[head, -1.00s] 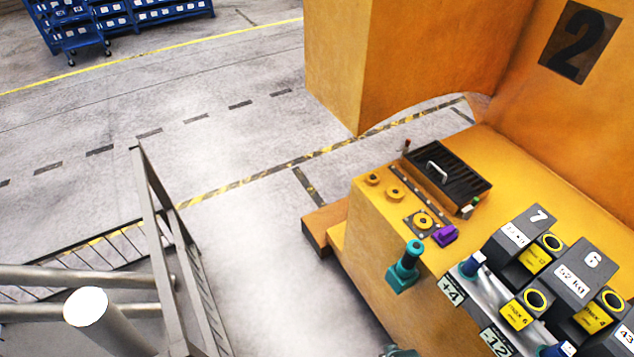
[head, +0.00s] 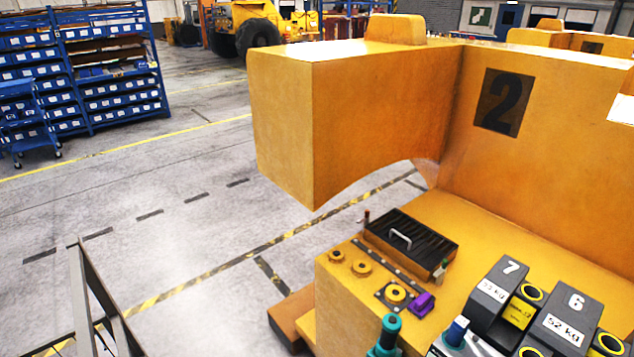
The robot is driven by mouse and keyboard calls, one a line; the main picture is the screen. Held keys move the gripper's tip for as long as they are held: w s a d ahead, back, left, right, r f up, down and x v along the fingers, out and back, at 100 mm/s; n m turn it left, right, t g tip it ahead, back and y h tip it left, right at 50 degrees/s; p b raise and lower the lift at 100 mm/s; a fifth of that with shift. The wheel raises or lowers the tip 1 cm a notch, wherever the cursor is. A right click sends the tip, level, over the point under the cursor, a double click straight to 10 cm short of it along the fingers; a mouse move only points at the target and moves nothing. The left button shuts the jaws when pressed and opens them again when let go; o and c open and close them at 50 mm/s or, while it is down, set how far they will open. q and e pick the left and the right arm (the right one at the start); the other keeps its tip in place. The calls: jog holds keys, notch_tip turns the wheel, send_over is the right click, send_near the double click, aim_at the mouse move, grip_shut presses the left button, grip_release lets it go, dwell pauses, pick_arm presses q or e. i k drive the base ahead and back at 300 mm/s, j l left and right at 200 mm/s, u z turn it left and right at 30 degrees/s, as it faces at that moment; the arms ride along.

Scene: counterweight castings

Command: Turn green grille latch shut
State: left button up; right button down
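The grille (head: 425,247) is a black slatted panel with a pale bar handle (head: 400,239), lying in the top of the yellow casting in the head view. The small green latch (head: 444,263) is at the grille's right corner, with a pale piece beside it. It is too small to tell whether it is turned open or shut. A small red-topped latch (head: 366,217) stands at the grille's left corner. Neither of my grippers shows in the view.
The yellow casting (head: 490,215) has a tall block and a wall marked 2. Round yellow-ringed fittings (head: 396,294), a purple piece (head: 422,304) and a teal fitting (head: 387,336) are near its front. Numbered dark weights (head: 568,320) stand right. Blue shelving (head: 112,75) is far left; floor between is clear.

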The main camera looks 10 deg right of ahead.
aim_at(445, 262)
jog(key=z, duration=1.35)
jog(key=i+j+z, duration=0.5)
jog(key=z, duration=0.35)
jog(key=j, duration=0.1)
